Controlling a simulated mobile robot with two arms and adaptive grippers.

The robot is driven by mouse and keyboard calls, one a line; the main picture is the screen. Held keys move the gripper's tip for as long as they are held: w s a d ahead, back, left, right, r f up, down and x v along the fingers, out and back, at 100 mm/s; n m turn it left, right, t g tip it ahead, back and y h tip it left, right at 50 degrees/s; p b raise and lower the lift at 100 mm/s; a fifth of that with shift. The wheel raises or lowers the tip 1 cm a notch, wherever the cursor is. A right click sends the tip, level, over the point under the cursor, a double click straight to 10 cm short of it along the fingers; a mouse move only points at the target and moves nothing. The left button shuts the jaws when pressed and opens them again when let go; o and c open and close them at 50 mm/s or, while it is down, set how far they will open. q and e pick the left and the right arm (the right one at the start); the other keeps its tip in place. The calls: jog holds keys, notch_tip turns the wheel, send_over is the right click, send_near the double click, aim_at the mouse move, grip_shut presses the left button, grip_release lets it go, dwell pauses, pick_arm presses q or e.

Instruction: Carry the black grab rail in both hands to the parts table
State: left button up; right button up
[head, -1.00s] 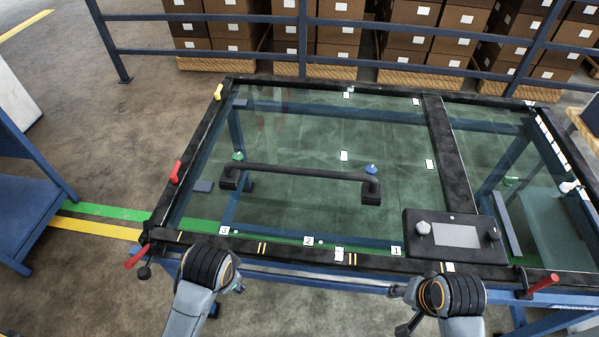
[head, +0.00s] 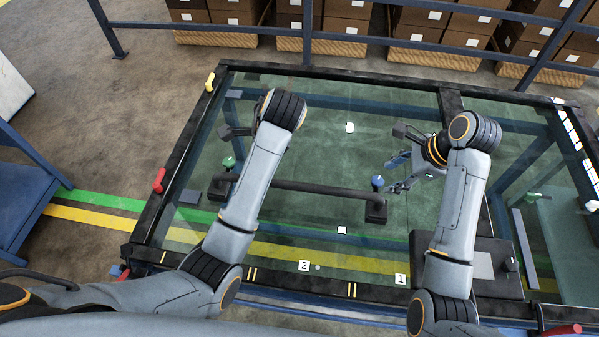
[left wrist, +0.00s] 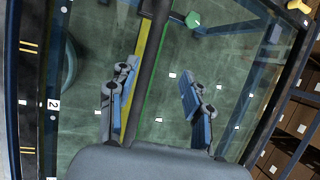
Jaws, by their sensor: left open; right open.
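The black grab rail (head: 318,190) lies across the glass panel (head: 300,130), its two end feet resting on the glass. In the left wrist view the rail (left wrist: 147,65) runs up the picture between the fingers of my left gripper (left wrist: 160,100), which is open and apart from it. In the head view my left forearm hides that gripper and part of the rail near its left end. My right gripper (head: 394,175) is open and empty over the glass, close to the rail's right end and the blue knob (head: 377,182).
A green knob (head: 228,162) stands by the rail's left end. A black box (head: 483,266) sits on the frame's front right, partly behind my right arm. A blue table (head: 22,185) stands at the left edge. Boxes on pallets (head: 330,45) stand behind a blue railing.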

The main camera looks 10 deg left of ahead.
aim_at(365, 193)
pick_arm(q)
jog(key=x, duration=0.4)
jog(key=s+x, duration=0.1)
jog(key=x, duration=0.8)
jog(key=shift+s+a, duration=0.1)
jog(key=shift+s, duration=0.05)
pick_arm(e)
jog(key=x, duration=0.4)
jog(key=s+x, duration=0.1)
jog(key=x, duration=0.8)
jog(key=shift+s+a, duration=0.15)
pick_arm(q)
jog(key=shift+c, duration=0.2)
pick_arm(e)
jog(key=shift+c, duration=0.2)
pick_arm(q)
grip_shut()
pick_arm(e)
grip_shut()
